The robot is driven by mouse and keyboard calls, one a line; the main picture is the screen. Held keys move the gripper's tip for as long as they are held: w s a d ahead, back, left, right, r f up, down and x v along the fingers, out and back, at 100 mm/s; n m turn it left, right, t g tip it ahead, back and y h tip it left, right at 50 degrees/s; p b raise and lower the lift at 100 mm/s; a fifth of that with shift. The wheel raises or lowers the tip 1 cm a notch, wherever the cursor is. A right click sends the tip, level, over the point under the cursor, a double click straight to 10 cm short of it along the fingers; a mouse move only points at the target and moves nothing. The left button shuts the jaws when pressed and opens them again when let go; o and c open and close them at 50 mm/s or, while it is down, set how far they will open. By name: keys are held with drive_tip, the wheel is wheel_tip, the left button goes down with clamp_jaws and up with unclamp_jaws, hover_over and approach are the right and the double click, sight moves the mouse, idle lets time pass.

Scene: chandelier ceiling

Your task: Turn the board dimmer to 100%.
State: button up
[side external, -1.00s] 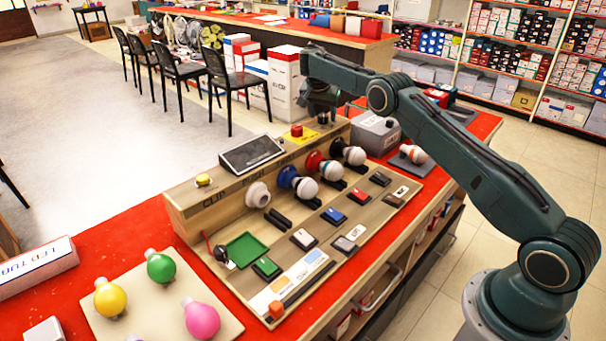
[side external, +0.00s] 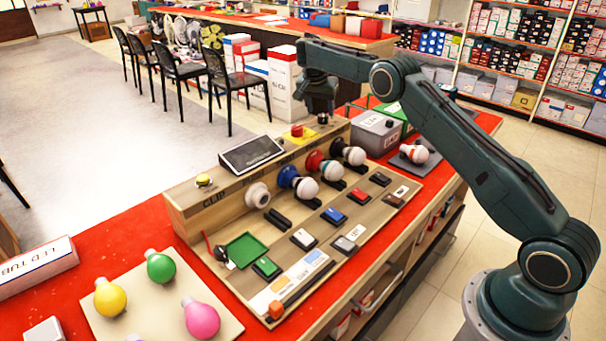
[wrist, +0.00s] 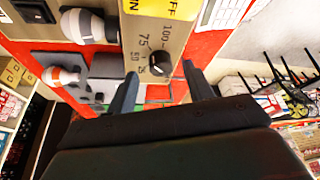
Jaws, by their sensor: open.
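The dimmer knob (wrist: 158,63) is black and round, on a wooden panel with a printed scale showing 25, 50, 75 and 100. I cannot clearly make out which mark it points to. My gripper (wrist: 160,72) is open, with one finger on each side of the knob in the wrist view. Contact with the knob cannot be made out. In the side view my gripper (side external: 321,108) hangs over the back right end of the wooden board (side external: 232,207), and its fingers are hard to see there.
A red button on a yellow plate (side external: 299,133) stands left of my gripper. A dark screen (side external: 251,154) is further left, and several bulbs (side external: 331,170) line the board's front. A grey box (side external: 376,132) stands close on the right.

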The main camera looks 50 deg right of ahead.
sight(323, 115)
drive_tip(key=shift+s+a, duration=0.7)
drive_tip(key=shift+a, duration=0.95)
drive_tip(key=shift+s+a, duration=0.65)
drive_tip(key=shift+a, duration=1.05)
drive_tip(key=shift+s+a, duration=0.7)
drive_tip(key=shift+a, duration=0.95)
drive_tip(key=shift+d, duration=0.1)
drive_tip(key=d+r+n+t+y, duration=0.2)
drive_tip(key=d+r+n, duration=0.7)
drive_tip(key=d+r, duration=0.1)
drive_tip(key=shift+d, duration=0.15)
drive_tip(key=shift+s+f, duration=0.1)
drive_tip(key=x, duration=1.3)
drive_tip(key=shift+w+a+f, duration=0.2)
drive_tip(key=shift+w+f, duration=0.1)
drive_tip(key=shift+c, duration=0.2)
